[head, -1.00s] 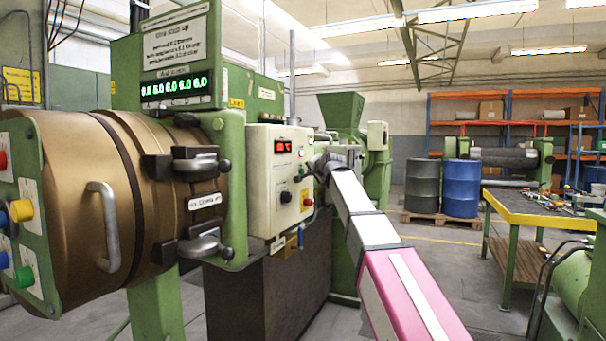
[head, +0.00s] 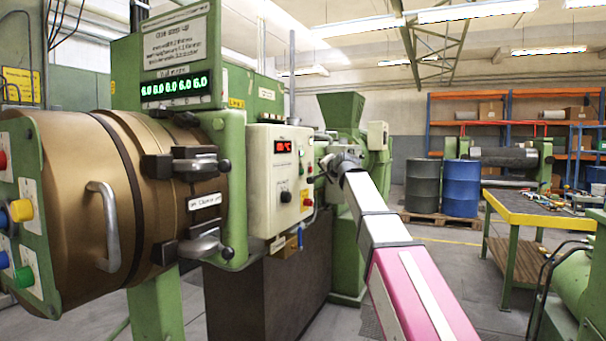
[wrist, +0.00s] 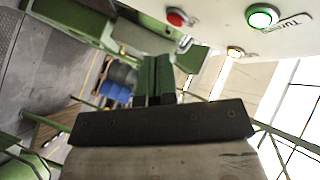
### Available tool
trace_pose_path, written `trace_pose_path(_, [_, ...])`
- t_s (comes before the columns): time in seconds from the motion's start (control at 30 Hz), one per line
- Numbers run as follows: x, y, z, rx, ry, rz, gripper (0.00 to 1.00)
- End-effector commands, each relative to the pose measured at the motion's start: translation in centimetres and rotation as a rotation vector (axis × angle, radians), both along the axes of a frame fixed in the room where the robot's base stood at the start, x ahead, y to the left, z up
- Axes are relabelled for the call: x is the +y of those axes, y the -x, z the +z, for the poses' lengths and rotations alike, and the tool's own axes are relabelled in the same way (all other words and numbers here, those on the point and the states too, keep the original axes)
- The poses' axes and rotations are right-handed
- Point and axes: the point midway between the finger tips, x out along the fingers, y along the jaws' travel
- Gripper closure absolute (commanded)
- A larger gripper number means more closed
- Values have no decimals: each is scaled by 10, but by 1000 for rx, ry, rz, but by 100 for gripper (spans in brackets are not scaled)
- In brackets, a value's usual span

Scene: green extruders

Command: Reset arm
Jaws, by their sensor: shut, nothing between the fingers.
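My arm, in pink and white segments, reaches from the lower right of the head view toward the green machine. My gripper (head: 332,165) is at its far end, just right of the cream control box (head: 280,180). The gripper is small there, and its fingers are hard to make out. In the wrist view, the two dark green fingers (wrist: 155,78) lie side by side, shut with nothing between them. A pale panel with a red button (wrist: 176,17) and a lit green button (wrist: 262,16) lies above right of the fingers.
A large brown barrel (head: 95,200) with latches and a handle fills the left. A grey drum (head: 422,184) and a blue drum (head: 461,187) stand on a pallet behind. A yellow-edged workbench (head: 535,207) is at right. Open floor lies between the arm and the bench.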

Motion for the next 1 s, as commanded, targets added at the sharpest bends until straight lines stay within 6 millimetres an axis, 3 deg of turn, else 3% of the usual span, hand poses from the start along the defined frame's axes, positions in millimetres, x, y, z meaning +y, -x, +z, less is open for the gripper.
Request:
trace_pose_path(0.47, [-1, 0, 0, 0, 0, 0, 100])
trace_pose_path(0.57, [-3, 1, -8, 9, 10, 0, 100])
trace_pose_path(0.67, [-10, 2, -36, 37, 49, -1, 100])
trace_pose_path(0.77, [-21, 6, -84, 88, 115, 2, 100])
trace_pose_path(1.0, [-57, 28, -215, 242, 304, 28, 100])
